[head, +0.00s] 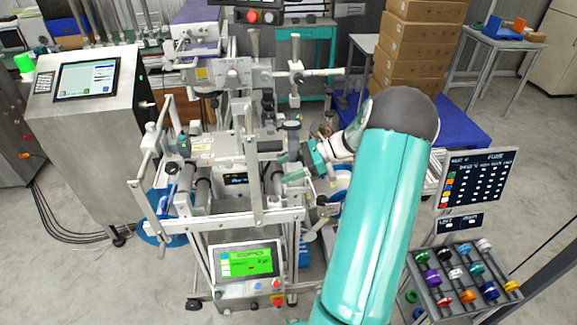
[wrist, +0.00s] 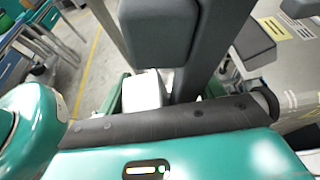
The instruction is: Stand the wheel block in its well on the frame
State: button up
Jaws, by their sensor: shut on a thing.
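The frame (head: 257,185), a pale metal machine with posts, rails and rollers, stands in the middle of the head view. My gripper (head: 291,167) is at its right side, reaching in from the right among the posts. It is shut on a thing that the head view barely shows. In the wrist view a small pale block (wrist: 143,92), probably the wheel block, shows just beyond the dark edge of my gripper, mostly hidden. Dark grey bars of the frame (wrist: 205,50) rise close in front of it. I cannot make out the well or whether the block touches it.
A steel console (head: 88,130) stands at left. A green-lit control panel (head: 247,263) is at the frame's front. A rack of coloured reels (head: 462,278) and a dark chart board (head: 475,180) are at right. Cardboard boxes (head: 418,50) stand behind on a blue pallet.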

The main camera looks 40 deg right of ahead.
jog(key=shift+f, duration=0.25)
jog(key=o, duration=1.1)
jog(key=shift+f, duration=0.1)
jog(key=shift+o, duration=0.2)
jog(key=shift+s, duration=0.1)
jog(key=v, duration=1.3)
jog(key=shift+d, duration=0.3)
jog(key=shift+s, duration=0.2)
